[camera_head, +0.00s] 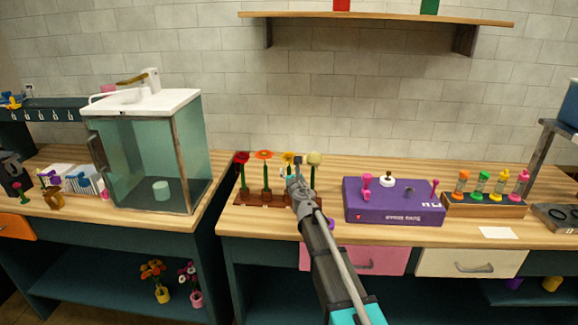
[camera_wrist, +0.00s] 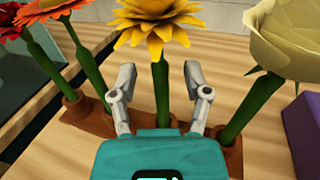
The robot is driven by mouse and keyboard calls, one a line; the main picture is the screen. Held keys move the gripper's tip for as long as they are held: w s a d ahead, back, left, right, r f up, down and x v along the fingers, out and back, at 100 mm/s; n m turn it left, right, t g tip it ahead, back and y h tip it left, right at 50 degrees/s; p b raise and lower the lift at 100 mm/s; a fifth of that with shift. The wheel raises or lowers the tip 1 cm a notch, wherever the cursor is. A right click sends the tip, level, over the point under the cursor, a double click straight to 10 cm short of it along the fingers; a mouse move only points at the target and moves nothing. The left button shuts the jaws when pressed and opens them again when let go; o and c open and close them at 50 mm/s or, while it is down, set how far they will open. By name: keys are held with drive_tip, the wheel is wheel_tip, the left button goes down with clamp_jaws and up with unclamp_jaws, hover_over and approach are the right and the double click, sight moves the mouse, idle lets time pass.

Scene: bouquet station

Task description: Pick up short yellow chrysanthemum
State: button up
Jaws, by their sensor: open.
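The yellow chrysanthemum (camera_wrist: 152,28) stands upright on a green stem in a brown wooden rack, centred in the wrist view. In the head view its yellow bloom (camera_head: 288,158) shows partly behind my gripper. My gripper (camera_wrist: 157,75) is open, with one finger on each side of the green stem below the bloom.
Red (camera_head: 242,158) and orange (camera_head: 264,155) flowers stand left in the rack (camera_head: 254,197); a cream flower (camera_head: 314,159) stands close on the right. A purple box (camera_head: 394,214) lies further right. A glass cabinet (camera_head: 150,150) stands at left. A shelf (camera_head: 370,17) hangs above.

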drive_tip(key=shift+x, duration=0.8)
clamp_jaws()
